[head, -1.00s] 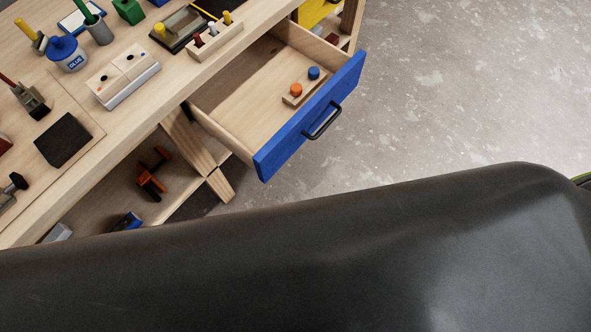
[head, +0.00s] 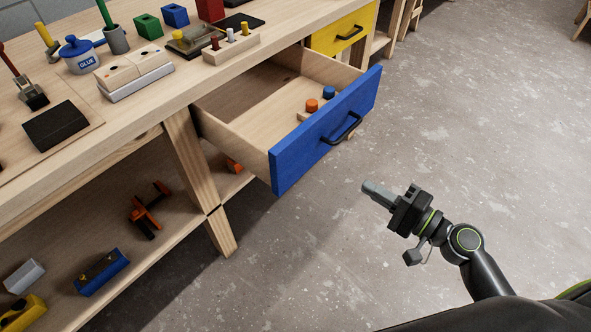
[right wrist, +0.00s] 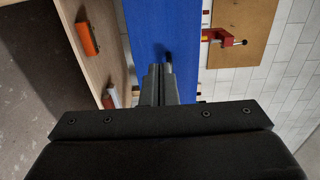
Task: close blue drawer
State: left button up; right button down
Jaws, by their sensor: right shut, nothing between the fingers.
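The blue drawer (head: 322,128) is pulled out of the workbench, its inside showing. Its front carries a black bar handle (head: 343,129). A wooden block with an orange and a blue peg (head: 320,100) lies inside it. My right gripper (head: 367,187) is shut and empty, out over the floor in front of the drawer, pointing toward it and apart from it in the head view. In the right wrist view the blue front (right wrist: 152,28) lies beyond the shut fingers (right wrist: 159,72), with the dark handle just past the tips. My left gripper is not in view.
A yellow drawer (head: 342,32) sits beyond the blue one. The benchtop (head: 130,105) holds a glue pot (head: 77,56), blocks and pegs. Clamps and blocks lie on the lower shelf (head: 175,222). The floor (head: 480,120) right of the drawer is clear.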

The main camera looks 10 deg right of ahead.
aim_at(310, 152)
jog(key=p+x, duration=0.3)
jog(key=x, duration=1)
jog(key=shift+d, duration=0.1)
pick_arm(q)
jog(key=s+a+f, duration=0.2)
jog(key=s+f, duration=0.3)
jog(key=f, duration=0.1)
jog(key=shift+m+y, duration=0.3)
pick_arm(e)
jog(key=shift+w+a, duration=0.3)
jog(key=shift+w, duration=0.1)
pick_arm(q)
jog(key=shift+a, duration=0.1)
